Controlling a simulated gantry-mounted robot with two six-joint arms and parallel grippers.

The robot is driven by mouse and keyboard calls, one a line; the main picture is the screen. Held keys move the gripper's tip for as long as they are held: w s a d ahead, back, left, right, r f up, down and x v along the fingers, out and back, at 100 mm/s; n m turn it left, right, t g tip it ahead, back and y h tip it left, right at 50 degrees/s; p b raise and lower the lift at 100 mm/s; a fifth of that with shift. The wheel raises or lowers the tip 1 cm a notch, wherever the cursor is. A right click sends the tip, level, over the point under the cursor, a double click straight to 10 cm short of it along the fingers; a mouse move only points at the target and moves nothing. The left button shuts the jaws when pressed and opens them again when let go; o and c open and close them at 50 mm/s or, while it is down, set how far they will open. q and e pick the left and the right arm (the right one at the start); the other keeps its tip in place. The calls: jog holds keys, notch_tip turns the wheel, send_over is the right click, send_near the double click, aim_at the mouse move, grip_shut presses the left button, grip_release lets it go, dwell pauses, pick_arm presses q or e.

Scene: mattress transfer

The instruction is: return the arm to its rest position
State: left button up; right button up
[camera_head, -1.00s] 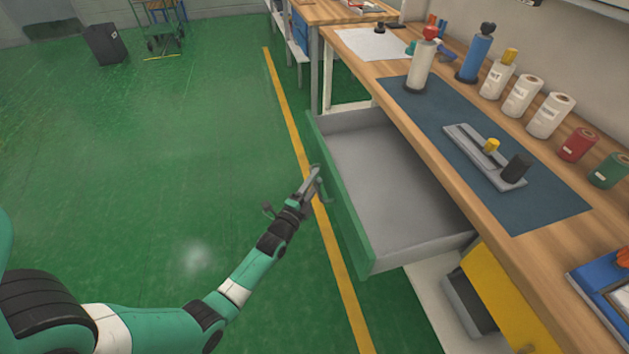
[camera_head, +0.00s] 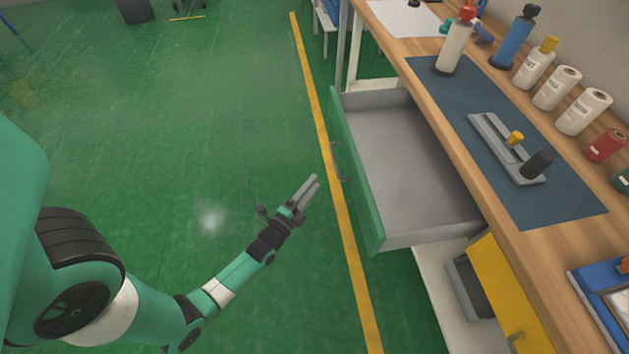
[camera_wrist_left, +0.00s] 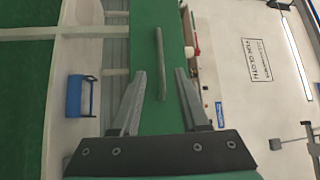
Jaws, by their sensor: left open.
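My left gripper (camera_head: 309,188) is open and empty in the head view, over the green floor just left of the yellow line. It is apart from the drawer (camera_head: 408,160), which is pulled out with a green front and an empty grey inside. The drawer's handle (camera_head: 337,162) is to the right of and above the fingertips. In the left wrist view the two fingers (camera_wrist_left: 160,92) are spread, with the green drawer front and its grey bar handle (camera_wrist_left: 160,60) beyond them. My right gripper is not in view.
The wooden workbench (camera_head: 455,120) carries a blue mat (camera_head: 560,205) with a grey fixture (camera_head: 505,148) and several bottles. A yellow cabinet door (camera_head: 500,285) stands open below the drawer.

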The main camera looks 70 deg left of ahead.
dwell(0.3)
